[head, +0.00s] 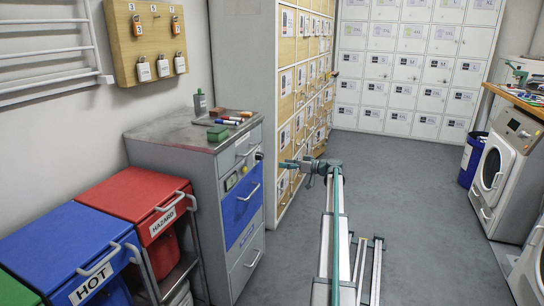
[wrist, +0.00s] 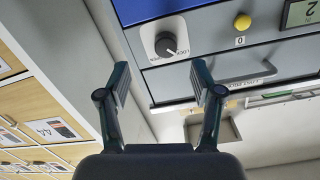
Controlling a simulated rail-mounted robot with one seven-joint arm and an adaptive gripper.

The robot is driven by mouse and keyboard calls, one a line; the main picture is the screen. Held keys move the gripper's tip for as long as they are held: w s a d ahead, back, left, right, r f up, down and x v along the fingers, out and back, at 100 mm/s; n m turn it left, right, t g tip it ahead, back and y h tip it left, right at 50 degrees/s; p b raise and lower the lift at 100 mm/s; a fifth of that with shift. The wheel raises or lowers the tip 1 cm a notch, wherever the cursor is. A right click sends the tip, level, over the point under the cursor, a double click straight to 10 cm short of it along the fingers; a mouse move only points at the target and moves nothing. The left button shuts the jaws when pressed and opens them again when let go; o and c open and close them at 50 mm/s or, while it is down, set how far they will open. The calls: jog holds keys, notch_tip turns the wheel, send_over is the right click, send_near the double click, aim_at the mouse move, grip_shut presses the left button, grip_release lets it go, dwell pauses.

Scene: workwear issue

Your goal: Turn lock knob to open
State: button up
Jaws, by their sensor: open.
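The lock knob (wrist: 165,45) is a round black dial on a light plate on the grey cabinet's front, seen upside down in the wrist view. Small lettering beside it seems to include "LOCK"; which mark its pointer is on is hard to tell. In the head view the knob (head: 259,155) is a small dark spot at the cabinet's right front edge. My gripper (wrist: 163,78) is open and empty, its two fingers apart, with the knob showing beyond and between the tips without visible contact. In the head view my gripper (head: 288,165) is right of the knob.
A yellow button (wrist: 242,21) and a display (wrist: 300,12) share the knob's panel. A drawer handle (wrist: 238,78) lies near the right finger. Wooden lockers (head: 285,105) stand close behind my gripper. Markers and a green block (head: 218,133) lie on the cabinet top.

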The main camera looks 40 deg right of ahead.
aim_at(262, 157)
jog(key=w+a+n, duration=0.1)
jog(key=w, duration=0.2)
jog(key=w+a+r+n, duration=0.1)
jog(key=w+a, duration=0.1)
jog(key=w, duration=0.1)
jog(key=w+a+b, duration=0.1)
jog(key=w+a, duration=0.1)
jog(key=w, duration=0.1)
jog(key=shift+w+a+r+n+t, duration=0.2)
jog(key=shift+a+r+n+t, duration=0.05)
jog(key=shift+n+t, duration=0.15)
jog(key=c, duration=1.1)
